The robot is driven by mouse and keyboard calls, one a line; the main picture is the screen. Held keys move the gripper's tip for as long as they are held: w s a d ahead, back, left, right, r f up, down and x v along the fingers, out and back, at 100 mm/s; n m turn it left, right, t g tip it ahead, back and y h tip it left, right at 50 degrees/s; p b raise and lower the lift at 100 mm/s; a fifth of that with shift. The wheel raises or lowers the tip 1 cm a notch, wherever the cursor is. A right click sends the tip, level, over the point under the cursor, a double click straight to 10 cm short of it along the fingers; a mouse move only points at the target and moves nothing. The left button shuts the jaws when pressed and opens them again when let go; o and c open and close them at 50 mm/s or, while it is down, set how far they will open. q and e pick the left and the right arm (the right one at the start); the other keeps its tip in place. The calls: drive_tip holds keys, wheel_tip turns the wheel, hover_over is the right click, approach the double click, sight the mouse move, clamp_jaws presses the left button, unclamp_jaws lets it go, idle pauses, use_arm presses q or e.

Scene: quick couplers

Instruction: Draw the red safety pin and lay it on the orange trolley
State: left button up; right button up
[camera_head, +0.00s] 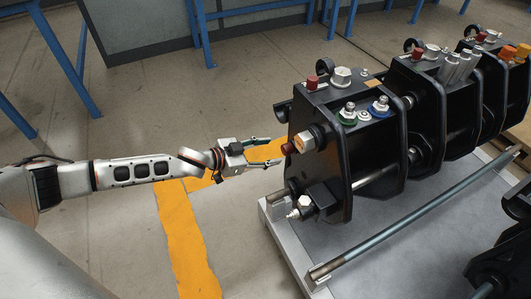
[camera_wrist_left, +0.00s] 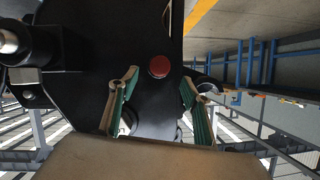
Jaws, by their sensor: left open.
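My right gripper is not in view. I cannot make out the orange trolley for sure; an orange-brown surface (camera_head: 522,130) shows at the right edge.
Several black couplers stand in a row on a grey pallet (camera_head: 385,262). The nearest has a red cap (camera_head: 312,83) and green and blue fittings on top. A steel rod (camera_head: 400,232) lies in front. Floor around my left arm is clear, with yellow marking (camera_head: 185,240).

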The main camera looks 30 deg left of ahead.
sight(283, 150)
use_arm(q)
drive_tip(key=x, duration=0.2)
drive_tip(key=b+x, duration=0.1)
drive_tip(key=x, duration=0.2)
drive_tip(key=shift+s+f, duration=0.2)
drive_tip(key=shift+f, duration=0.1)
drive_tip(key=shift+w+d+b, duration=0.3)
drive_tip(key=shift+w+b, duration=0.1)
drive_tip(key=shift+w, duration=0.1)
drive_tip(key=shift+r, duration=0.1)
drive_tip(key=c, duration=1.3)
